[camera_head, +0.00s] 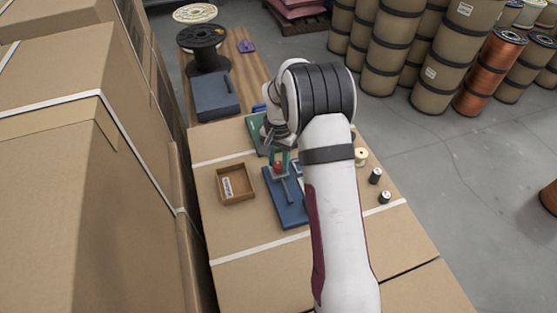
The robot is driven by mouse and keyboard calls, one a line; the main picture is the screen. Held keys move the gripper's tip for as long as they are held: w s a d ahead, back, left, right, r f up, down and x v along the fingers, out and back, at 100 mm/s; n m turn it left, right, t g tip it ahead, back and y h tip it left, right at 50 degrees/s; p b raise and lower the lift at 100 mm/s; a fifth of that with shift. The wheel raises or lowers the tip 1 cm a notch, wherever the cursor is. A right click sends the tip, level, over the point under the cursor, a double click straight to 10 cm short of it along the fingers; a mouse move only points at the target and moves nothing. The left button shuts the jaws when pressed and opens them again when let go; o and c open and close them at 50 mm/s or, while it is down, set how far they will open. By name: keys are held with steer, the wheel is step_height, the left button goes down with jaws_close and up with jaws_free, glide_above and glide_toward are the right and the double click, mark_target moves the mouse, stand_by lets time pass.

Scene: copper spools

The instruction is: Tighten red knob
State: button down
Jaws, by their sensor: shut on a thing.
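The red knob (278,168) shows as a small red spot on a blue fixture (289,207) that lies on a cardboard-coloured box top. My gripper (280,165) points down over the fixture, with its teal fingers around the knob. The fingers appear shut on the knob. The knob is small here and partly hidden by the fingers, so its turn cannot be read. My white arm covers the right side of the fixture.
An open brown tray (236,196) stands left of the fixture. Small spools (375,177) stand to the right. Tall cardboard boxes (60,190) rise close on the left. A blue case (215,97) and black spool (203,45) are behind.

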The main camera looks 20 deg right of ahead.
mark_target(279, 165)
steer(key=c, duration=0.5)
jaws_free()
steer(key=shift+c, duration=0.2)
step_height(279, 165, up, 16)
steer(key=shift+f, duration=0.1)
steer(key=s+a+r+n+y, duration=0.1)
steer(key=s+a+r, duration=0.2)
steer(key=s, duration=0.6)
steer(key=s+a+r+n, duration=0.15)
steer(key=s+a, duration=0.25)
steer(key=s, duration=0.5)
steer(key=s+a+f, duration=0.1)
steer(key=s+f, duration=0.1)
steer(key=s, duration=0.5)
steer(key=s+a+f+n, duration=0.1)
steer(key=s+a, duration=0.1)
steer(key=s, duration=0.5)
steer(key=shift+s+f+y, duration=0.35)
steer(key=shift+f+y, duration=0.05)
